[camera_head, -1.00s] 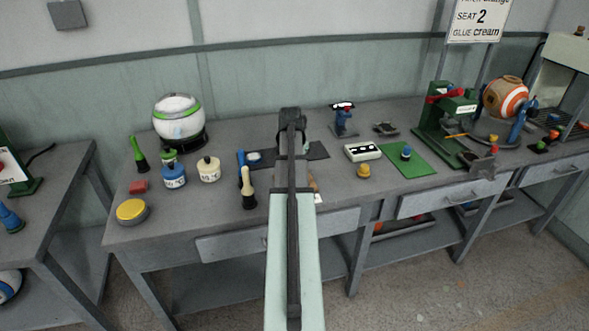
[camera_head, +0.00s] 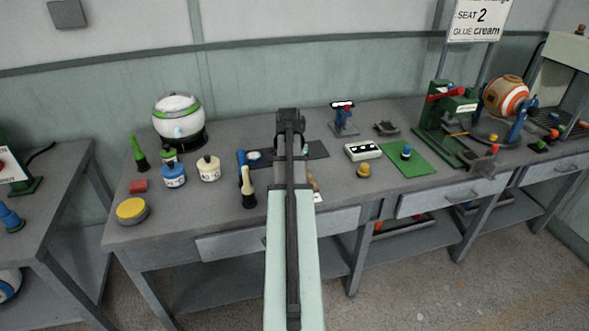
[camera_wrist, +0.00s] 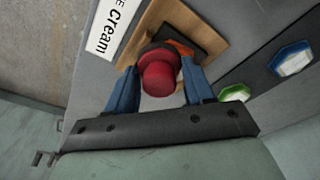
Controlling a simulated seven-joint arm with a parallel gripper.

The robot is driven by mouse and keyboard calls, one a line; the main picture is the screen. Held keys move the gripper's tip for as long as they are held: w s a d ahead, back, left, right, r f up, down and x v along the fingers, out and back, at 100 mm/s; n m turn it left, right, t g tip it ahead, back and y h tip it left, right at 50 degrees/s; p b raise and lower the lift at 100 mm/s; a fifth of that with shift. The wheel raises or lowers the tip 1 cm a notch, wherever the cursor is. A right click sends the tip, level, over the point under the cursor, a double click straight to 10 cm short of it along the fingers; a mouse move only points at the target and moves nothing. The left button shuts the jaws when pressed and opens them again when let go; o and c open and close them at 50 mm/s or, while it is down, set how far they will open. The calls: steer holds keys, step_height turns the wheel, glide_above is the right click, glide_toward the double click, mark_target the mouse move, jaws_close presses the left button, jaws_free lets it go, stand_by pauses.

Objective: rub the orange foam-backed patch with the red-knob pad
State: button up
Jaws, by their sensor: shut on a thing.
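In the wrist view, my gripper (camera_wrist: 161,74) has its two blue fingers shut on the red-knob pad (camera_wrist: 160,78). The knob is round and red. The pad's underside is hidden below it. The orange patch (camera_wrist: 181,48) shows as a strip beyond the knob, on a dark backing over a tan wooden board (camera_wrist: 205,27). The pad overlaps the patch in this view and hides part of it. I cannot tell whether they touch. In the head view my arm hides my gripper, the knob and the patch; an edge of the board (camera_head: 313,185) shows beside the arm.
A white label (camera_wrist: 113,25) lies beside the board. A blue-rimmed octagonal piece (camera_wrist: 292,58) and a green-rimmed one (camera_wrist: 235,92) lie to the right. A pale-headed pestle-like tool (camera_head: 247,188) stands left of my arm. A white block (camera_head: 363,151) stands on the right.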

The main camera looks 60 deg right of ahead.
steer(key=shift+r, duration=3.45)
steer(key=shift+w+a, duration=0.1)
steer(key=shift+w, duration=0.15)
steer(key=w+a+n+t, duration=0.1)
steer(key=w+a+n, duration=0.7)
steer(key=w+a, duration=1.45)
steer(key=w+a+f+n, duration=0.2)
steer(key=a+n, duration=0.1)
steer(key=a, duration=0.8)
steer(key=w+a+f+n+y, duration=0.1)
steer(key=a+f+n, duration=0.2)
steer(key=a, duration=0.9)
steer(key=w+a+f+n, duration=0.2)
steer(key=a+n, duration=0.2)
steer(key=a, duration=0.8)
steer(key=shift+w+f+t+y, duration=0.3)
steer(key=shift+t, duration=0.1)
